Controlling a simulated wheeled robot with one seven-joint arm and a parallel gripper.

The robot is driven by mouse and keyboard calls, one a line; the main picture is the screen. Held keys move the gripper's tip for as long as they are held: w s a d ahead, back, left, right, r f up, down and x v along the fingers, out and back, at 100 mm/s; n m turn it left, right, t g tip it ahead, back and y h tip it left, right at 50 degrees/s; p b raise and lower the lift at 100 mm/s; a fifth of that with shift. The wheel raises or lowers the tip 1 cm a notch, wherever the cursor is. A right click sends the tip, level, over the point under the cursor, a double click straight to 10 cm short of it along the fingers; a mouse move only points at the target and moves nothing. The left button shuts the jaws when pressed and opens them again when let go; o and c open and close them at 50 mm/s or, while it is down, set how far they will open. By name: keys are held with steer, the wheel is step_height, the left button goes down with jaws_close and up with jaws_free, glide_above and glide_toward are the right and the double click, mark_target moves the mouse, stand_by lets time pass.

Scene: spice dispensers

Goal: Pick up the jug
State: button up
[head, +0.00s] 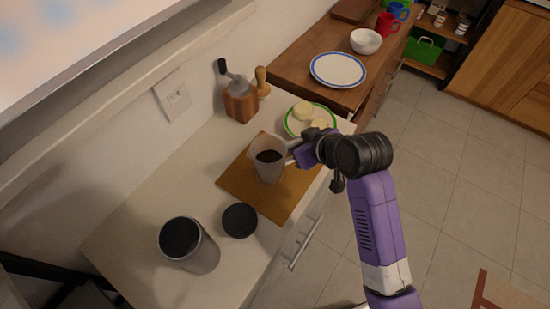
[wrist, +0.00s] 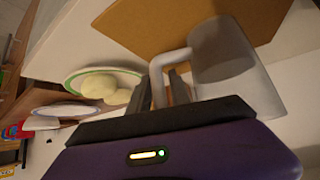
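The jug (head: 268,160) is a pale, see-through vessel with dark contents, upright over the brown board in the head view. In the wrist view the jug (wrist: 222,60) is at the upper right, with its white handle (wrist: 158,84) turned towards me. My gripper (head: 298,153) is at the jug's right side. In the wrist view my gripper's two fingers (wrist: 162,90) stand either side of the handle, apart from each other. A narrow gap seems to show beside the handle, and no firm grip is visible.
The brown board (head: 243,183) lies on the pale counter. A plate with pale round food (head: 289,127) is just behind my gripper. A wooden grinder (head: 240,104) stands by the wall. A dark-topped canister (head: 200,254) and black lid (head: 239,220) are nearer.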

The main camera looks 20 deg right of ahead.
jaws_close()
stand_by(1.1)
